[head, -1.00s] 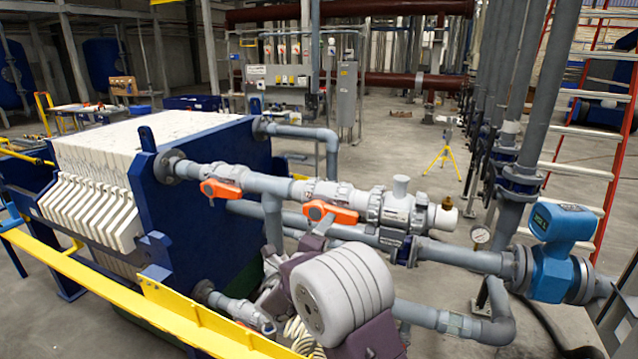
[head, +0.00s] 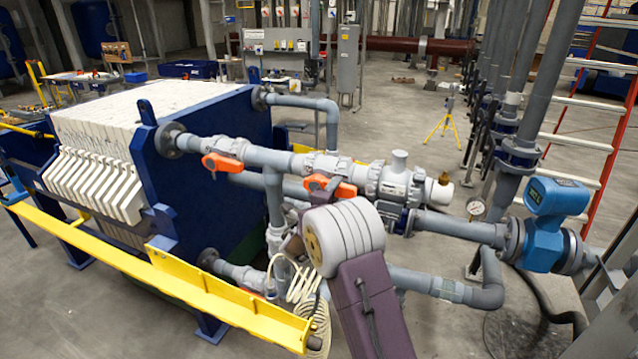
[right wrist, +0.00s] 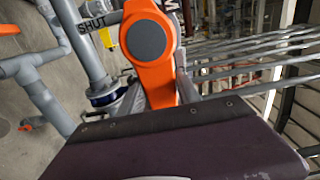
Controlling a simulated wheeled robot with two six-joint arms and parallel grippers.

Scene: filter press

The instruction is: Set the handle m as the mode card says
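An orange lever handle (head: 343,189) sits on the grey upper pipe, just beyond my right wrist, and lies roughly along that pipe. In the right wrist view the orange handle (right wrist: 152,55) has a round grey cap. The word SHUT stands to its left and a partly cut-off M at its upper right; I take it as handle m. My right gripper (right wrist: 160,100) is at the handle, its fingers on either side of the lever's lower end. I cannot tell whether they press on it. In the head view my wrist hides the fingers. My left gripper is out of view. No readable mode card shows.
A second orange handle (head: 222,163) is on the same pipe to the left. The filter press (head: 215,205) stands left, with a yellow rail (head: 200,290) in front. A blue flow meter (head: 550,225) and a gauge (head: 476,207) are right. Open floor lies behind.

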